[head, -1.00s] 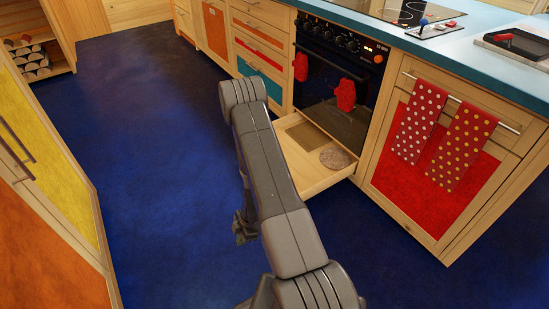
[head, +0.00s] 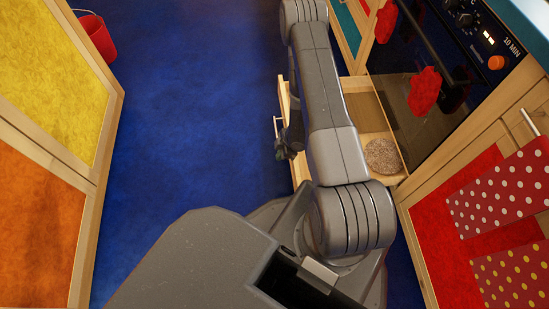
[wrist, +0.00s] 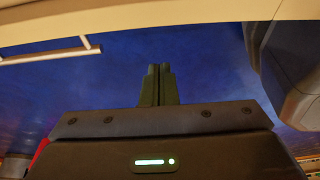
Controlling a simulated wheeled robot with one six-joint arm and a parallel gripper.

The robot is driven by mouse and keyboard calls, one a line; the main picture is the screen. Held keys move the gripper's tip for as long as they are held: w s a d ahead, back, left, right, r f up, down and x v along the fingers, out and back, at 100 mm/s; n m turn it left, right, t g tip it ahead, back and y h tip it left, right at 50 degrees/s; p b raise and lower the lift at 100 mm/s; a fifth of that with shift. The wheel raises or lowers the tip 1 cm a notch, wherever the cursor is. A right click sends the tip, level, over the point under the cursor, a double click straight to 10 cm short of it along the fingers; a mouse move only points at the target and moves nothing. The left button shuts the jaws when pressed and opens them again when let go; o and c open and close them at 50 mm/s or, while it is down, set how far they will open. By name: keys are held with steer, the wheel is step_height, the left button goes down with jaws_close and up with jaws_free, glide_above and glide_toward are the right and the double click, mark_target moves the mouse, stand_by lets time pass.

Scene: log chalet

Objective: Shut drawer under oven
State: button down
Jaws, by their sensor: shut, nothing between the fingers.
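The wooden drawer (head: 284,95) under the oven (head: 432,85) stands open in the head view, partly hidden behind my arm. A round speckled object (head: 382,156) and a flat brown panel (head: 362,104) lie in it. Its bar handle (head: 277,128) is on the floor side of its front. My gripper (head: 283,150) is beside the drawer front, close to the handle; I cannot tell if it touches. The wrist view shows my gripper (wrist: 158,72) with its fingers together and empty, a pale wooden edge (wrist: 180,10) above and a bar handle (wrist: 50,52) at upper left.
Yellow (head: 55,75) and orange (head: 35,225) cabinet doors stand on the left. A red bucket (head: 98,38) is on the floor at upper left. Dotted towels (head: 505,195) hang on the right cabinet. The blue floor (head: 190,130) between is clear.

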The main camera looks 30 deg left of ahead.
steer(key=shift+w+d+r, duration=0.15)
steer(key=shift+w+d, duration=0.55)
steer(key=shift+d, duration=0.05)
steer(key=shift+w+d+r, duration=0.15)
steer(key=shift+w+d, duration=0.55)
steer(key=shift+d, duration=0.05)
